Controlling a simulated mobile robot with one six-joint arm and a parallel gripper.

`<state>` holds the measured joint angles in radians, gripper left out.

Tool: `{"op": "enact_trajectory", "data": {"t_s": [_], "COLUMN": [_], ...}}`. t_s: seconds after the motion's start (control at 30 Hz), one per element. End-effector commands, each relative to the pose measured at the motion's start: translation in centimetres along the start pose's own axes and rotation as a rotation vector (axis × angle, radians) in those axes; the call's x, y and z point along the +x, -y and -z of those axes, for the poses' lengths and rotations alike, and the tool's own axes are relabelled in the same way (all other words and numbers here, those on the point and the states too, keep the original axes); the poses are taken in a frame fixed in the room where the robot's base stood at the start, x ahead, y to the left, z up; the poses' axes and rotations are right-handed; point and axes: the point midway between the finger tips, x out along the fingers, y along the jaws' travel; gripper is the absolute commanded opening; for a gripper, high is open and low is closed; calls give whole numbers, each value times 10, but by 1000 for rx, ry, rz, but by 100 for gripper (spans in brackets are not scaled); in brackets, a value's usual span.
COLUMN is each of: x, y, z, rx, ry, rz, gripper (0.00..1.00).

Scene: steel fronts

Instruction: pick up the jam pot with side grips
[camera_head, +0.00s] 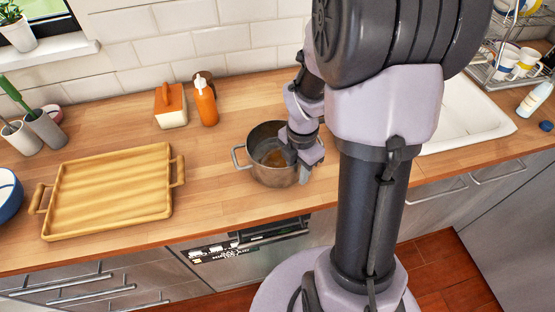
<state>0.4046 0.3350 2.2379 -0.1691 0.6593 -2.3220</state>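The jam pot (262,172) is a steel pot standing upright on the wooden worktop, with brown contents or a brown bottom showing inside. Its left side grip (238,158) is a metal loop that stands clear. Its right side grip is hidden behind my gripper. My gripper (300,164) is at the pot's right rim, pointing down. One finger appears over the inside of the rim and one outside it. I cannot tell whether the fingers touch the pot or are closed on the grip.
A wooden tray (58,232) with two handles lies to the left. An orange bottle (206,104) and an orange-topped box (171,108) stand behind the pot. A white sink (465,118) and a dish rack (498,70) are at the right. Worktop between tray and pot is clear.

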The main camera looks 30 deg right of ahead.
Motion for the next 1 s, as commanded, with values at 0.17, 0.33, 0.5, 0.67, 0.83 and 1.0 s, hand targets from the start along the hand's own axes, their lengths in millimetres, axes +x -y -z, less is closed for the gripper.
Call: {"op": "enact_trajectory", "data": {"t_s": [0.17, 0.33, 0.5, 0.67, 0.83, 1.0], "x": [15, 14, 14, 14, 14, 15], "y": [0, 0, 0, 1, 1, 1], "z": [0, 0, 0, 0, 1, 1], "rx": [-1, -1, -1, 0, 0, 0], "ry": [0, 0, 0, -1, -1, -2], "rz": [0, 1, 1, 1, 3, 4], "gripper": [33, 17, 0, 0, 0, 0]}}
